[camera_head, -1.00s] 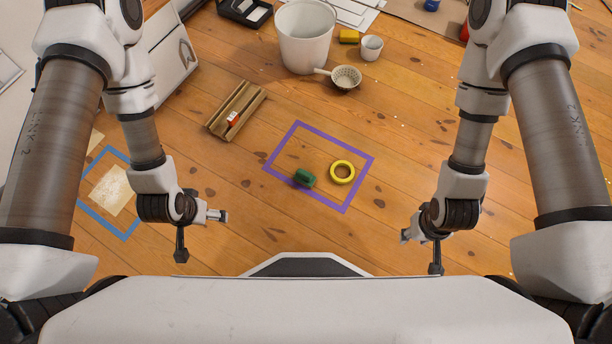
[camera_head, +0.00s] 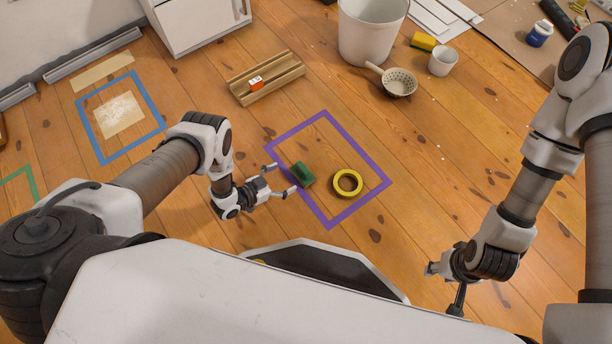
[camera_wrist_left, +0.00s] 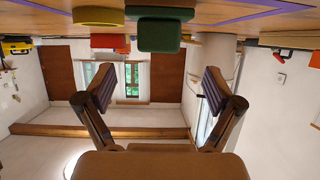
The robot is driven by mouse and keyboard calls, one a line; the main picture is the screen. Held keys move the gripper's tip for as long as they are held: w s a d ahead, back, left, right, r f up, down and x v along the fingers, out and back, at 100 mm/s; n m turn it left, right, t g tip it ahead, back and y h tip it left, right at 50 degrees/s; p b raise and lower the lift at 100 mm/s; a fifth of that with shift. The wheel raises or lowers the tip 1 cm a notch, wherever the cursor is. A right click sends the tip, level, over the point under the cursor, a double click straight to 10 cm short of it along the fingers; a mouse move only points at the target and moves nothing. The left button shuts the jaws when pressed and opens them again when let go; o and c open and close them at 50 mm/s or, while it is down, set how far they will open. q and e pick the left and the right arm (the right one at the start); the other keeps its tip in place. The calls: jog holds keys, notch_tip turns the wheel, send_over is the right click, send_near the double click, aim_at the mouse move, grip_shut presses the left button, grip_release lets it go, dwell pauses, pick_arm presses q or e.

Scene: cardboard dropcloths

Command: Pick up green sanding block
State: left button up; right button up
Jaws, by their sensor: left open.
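The green sanding block (camera_head: 303,174) lies on the wooden floor at the left edge of the purple taped square (camera_head: 357,207). My left gripper (camera_head: 284,179) is open and empty just left of the block, its fingers pointing at it. In the left wrist view, which is upside down, the block (camera_wrist_left: 158,34) shows at the top centre, beyond the two spread fingers (camera_wrist_left: 159,90) and apart from them. My right gripper (camera_head: 444,290) is open and empty at the lower right, far from the block.
A yellow tape ring (camera_head: 348,183) lies right of the block inside the square. A wooden tray (camera_head: 285,84) with a small orange-and-white item (camera_head: 256,83), a white bucket (camera_head: 370,32) and a strainer (camera_head: 399,83) stand farther back. The floor around the block's left side is clear.

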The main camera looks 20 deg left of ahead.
aim_at(300, 170)
pick_arm(q)
jog(key=b+x, duration=0.3)
jog(key=x, duration=0.4)
jog(key=shift+w+d, duration=0.2)
jog(key=shift+d, duration=0.05)
jog(key=shift+r, duration=0.15)
jog(key=c, duration=1.3)
